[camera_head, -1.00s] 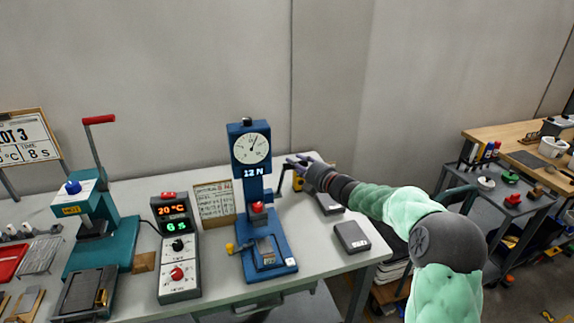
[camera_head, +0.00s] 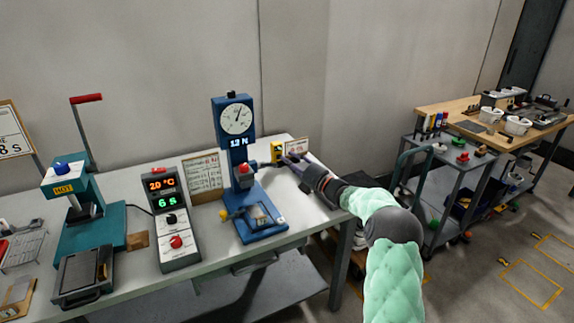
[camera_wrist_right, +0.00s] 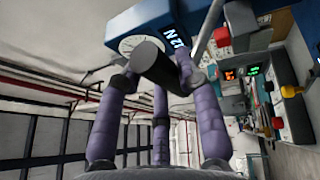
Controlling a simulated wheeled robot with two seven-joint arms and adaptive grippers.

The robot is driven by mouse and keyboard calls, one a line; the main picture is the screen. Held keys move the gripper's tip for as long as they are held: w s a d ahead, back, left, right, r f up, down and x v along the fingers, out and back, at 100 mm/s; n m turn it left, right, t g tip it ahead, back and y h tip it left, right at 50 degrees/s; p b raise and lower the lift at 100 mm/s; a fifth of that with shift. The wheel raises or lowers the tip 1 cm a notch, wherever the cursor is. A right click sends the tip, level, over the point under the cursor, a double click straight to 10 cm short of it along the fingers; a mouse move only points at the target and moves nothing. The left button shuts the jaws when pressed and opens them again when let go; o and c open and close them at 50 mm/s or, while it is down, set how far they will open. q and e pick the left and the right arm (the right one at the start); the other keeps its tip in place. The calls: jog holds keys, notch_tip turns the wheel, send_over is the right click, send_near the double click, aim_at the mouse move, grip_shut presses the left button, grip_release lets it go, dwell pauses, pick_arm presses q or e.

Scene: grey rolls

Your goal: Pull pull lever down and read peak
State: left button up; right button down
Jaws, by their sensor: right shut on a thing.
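The blue pull tester (camera_head: 247,190) stands on the bench, with a round white dial (camera_head: 237,119) at its top. The small display (camera_head: 239,142) below the dial reads about 12 N; the digits are small. The lever (camera_head: 264,164) comes out of the tester's right side, roughly level. My right gripper (camera_head: 288,162) is at the lever's outer end. In the right wrist view its purple fingers are shut on the dark lever grip (camera_wrist_right: 158,66), and the dial (camera_wrist_right: 137,42) shows behind it, partly hidden. My left gripper is not in view.
A timer box (camera_head: 174,228) and a written card (camera_head: 203,178) stand left of the tester. A teal press (camera_head: 88,223) with a red-handled lever is farther left. A yellow device (camera_head: 277,152) is behind my right gripper. A grey cart (camera_head: 452,168) stands to the right.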

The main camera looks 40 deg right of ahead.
jog(key=shift+f, duration=0.5)
jog(key=c, duration=0.8)
grip_release()
jog(key=shift+f, duration=0.1)
jog(key=shift+c, duration=0.2)
jog(key=shift+s, duration=0.1)
jog(key=v, duration=1.1)
jog(key=shift+s, duration=0.4)
jog(key=shift+d, duration=0.15)
